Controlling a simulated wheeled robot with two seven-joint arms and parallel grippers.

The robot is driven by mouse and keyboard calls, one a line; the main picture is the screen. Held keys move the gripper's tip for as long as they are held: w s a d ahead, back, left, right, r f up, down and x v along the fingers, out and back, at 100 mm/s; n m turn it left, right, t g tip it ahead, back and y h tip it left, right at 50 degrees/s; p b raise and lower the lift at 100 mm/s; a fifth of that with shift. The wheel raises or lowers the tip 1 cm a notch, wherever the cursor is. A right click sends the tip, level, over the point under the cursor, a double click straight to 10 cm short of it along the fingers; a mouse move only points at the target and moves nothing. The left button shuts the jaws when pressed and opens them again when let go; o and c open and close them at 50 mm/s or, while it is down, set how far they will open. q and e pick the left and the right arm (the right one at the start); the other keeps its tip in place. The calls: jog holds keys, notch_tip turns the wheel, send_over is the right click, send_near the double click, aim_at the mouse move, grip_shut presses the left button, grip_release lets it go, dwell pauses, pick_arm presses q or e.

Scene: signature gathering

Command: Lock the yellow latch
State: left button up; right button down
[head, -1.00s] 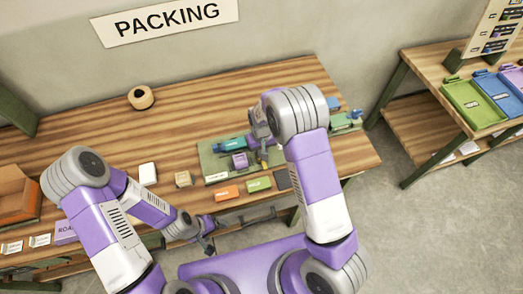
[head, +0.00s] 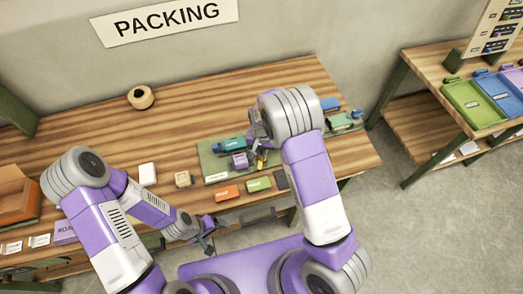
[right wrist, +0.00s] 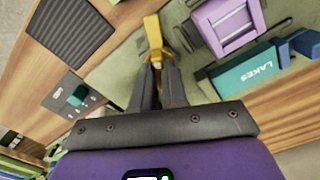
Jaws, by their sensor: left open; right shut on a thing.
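The yellow latch (right wrist: 154,34) stands at the top centre of the right wrist view, on a green mat (right wrist: 120,70). My right gripper (right wrist: 157,64) has its fingertips closed on the lower end of the latch. In the head view the latch (head: 262,157) is small, partly hidden by my right gripper (head: 262,147). A purple block (right wrist: 229,22) sits beside the latch; it also shows in the head view (head: 239,161). My left gripper (head: 208,240) is open and empty near the table's front edge, away from the latch.
A teal block marked LAKES (right wrist: 252,72) lies near the purple block. An orange block (head: 227,193) and a green block (head: 259,184) lie in front of the mat. The table's back middle is clear.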

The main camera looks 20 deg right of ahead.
jog(key=m, duration=0.3)
jog(key=m+p, duration=0.1)
jog(key=m, duration=0.2)
jog(key=shift+r+m, duration=0.1)
jog(key=shift+m, duration=0.2)
jog(key=m+p, duration=0.1)
jog(key=m, duration=0.5)
jog(key=shift+p, duration=0.35)
jog(key=c, duration=1.2)
grip_release()
jog(key=shift+o, duration=0.2)
notch_tip(320, 180, up, 8)
jog(key=shift+f, duration=0.25)
